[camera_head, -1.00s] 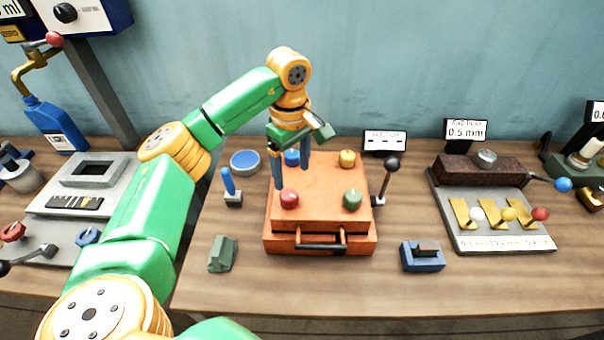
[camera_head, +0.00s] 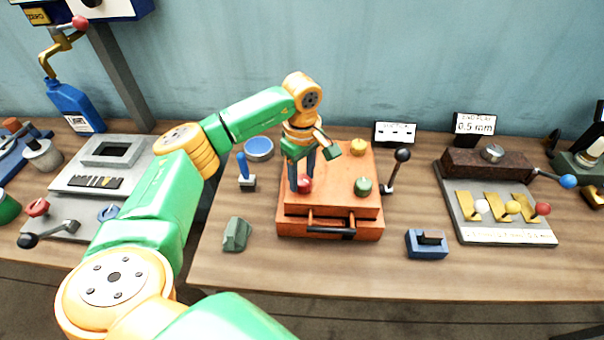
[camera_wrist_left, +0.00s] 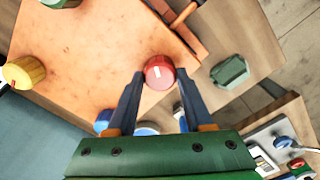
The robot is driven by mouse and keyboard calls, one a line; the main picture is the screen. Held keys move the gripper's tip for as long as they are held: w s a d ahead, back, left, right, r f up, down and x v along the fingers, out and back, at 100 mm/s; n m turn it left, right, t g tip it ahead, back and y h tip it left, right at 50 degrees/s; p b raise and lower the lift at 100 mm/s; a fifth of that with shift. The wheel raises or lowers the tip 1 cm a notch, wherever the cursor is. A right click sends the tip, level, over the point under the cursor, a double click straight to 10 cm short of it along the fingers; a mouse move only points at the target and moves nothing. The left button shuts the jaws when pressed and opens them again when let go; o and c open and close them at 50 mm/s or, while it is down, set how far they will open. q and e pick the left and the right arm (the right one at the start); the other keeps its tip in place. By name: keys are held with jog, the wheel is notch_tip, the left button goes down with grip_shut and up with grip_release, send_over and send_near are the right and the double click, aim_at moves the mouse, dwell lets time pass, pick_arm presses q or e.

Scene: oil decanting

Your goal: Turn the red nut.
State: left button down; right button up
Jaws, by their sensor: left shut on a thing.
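The red nut (camera_head: 305,184) sits at the front left corner of the orange box (camera_head: 330,200). My left gripper (camera_head: 304,182) is down at the nut, with its blue fingers around it and shut on it. In the left wrist view the red nut (camera_wrist_left: 159,73), with a white mark on top, lies between the fingertips (camera_wrist_left: 160,76). A green nut (camera_head: 363,187) and a yellow nut (camera_head: 359,147) sit on the same box top. A blue nut (camera_wrist_left: 104,119) shows partly behind a finger in the left wrist view. My right gripper is not in view.
A black-knobbed lever (camera_head: 397,172) stands right of the box. A blue-handled tool (camera_head: 245,172), a green block (camera_head: 236,234) and a blue block (camera_head: 427,244) stand around it. The table front is mostly clear.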

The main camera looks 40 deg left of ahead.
pick_arm(q)
jog(key=shift+n, duration=0.3)
jog(key=n+b, duration=0.1)
jog(key=n, duration=1)
jog(key=shift+n, duration=0.4)
jog(key=n, duration=0.6)
jog(key=shift+r, duration=0.1)
jog(key=n, duration=0.5)
jog(key=shift+n, duration=0.3)
jog(key=shift+c, duration=1.5)
grip_release()
